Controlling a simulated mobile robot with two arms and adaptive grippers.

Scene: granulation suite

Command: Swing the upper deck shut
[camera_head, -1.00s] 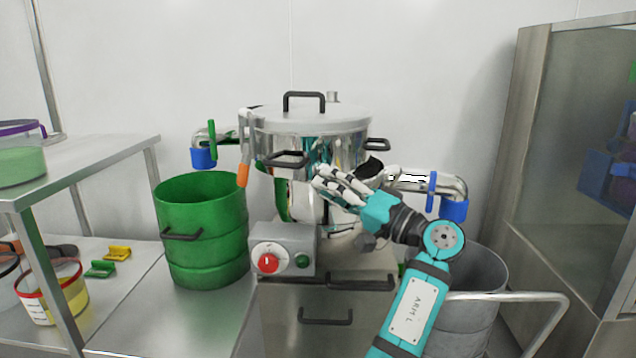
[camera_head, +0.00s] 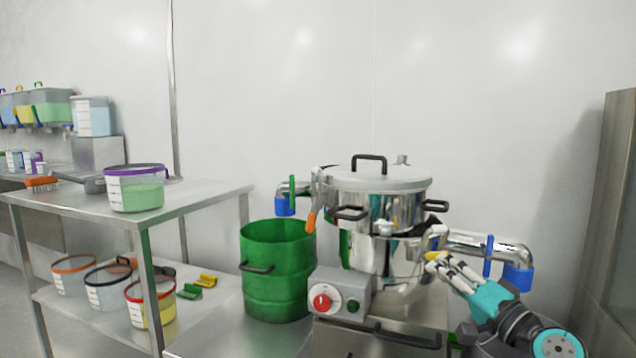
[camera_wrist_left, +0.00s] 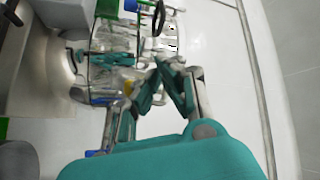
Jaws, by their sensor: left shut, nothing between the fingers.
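The upper deck (camera_head: 385,207) is a shiny steel drum section under a grey lid (camera_head: 376,180), with dark side handles. It sits above the steel lower body (camera_head: 376,258) and looks offset slightly to the left of it. I cannot tell whether the two rims meet all round. My left gripper (camera_head: 436,264) is shut and empty at the right side of the lower body, below the deck's right handle. Its fingertips also show in the left wrist view (camera_wrist_left: 166,78), near the machine. Contact there is unclear. My right gripper is not in view.
A green drum (camera_head: 278,272) stands left of the machine. A control box with a red knob (camera_head: 321,302) is in front. A pipe with a blue end (camera_head: 517,278) juts out on the right. An orange-tipped clamp (camera_head: 312,220) hangs at the deck's left.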

